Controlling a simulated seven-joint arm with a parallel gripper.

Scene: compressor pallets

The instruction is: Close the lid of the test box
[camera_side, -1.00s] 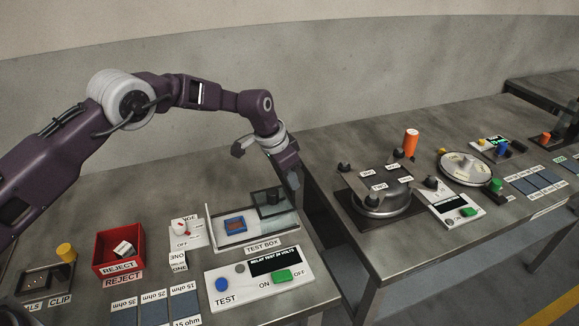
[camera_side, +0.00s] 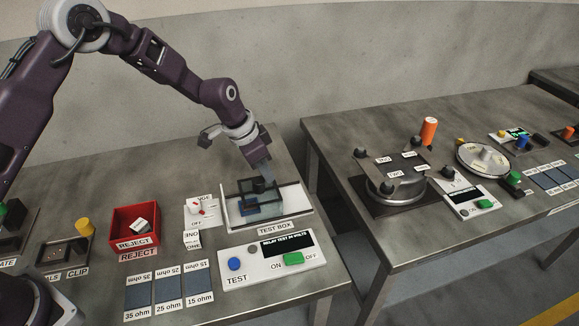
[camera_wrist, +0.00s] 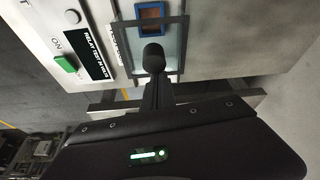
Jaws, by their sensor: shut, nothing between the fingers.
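The test box (camera_side: 292,207) is a pale open-topped tray near the bench's right end, with a TEST BOX label on its front. Its lid (camera_side: 239,190) is a dark see-through panel with a black knob (camera_side: 259,186). The lid lies over the left and middle part of the box, and the right part is bare. A blue relay (camera_side: 249,209) sits inside, partly behind the lid. My gripper (camera_side: 264,170) is shut and empty, its tips low beside the knob. In the wrist view, the finger (camera_wrist: 157,92) appears against the knob (camera_wrist: 153,57); exact contact is hard to tell.
The test panel (camera_side: 237,277) with blue and green buttons (camera_side: 293,259) lies in front of the box. A white card with a red-marked knob (camera_side: 197,210) and a red reject bin (camera_side: 122,218) stand to the left. A gap separates this bench from the right-hand one.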

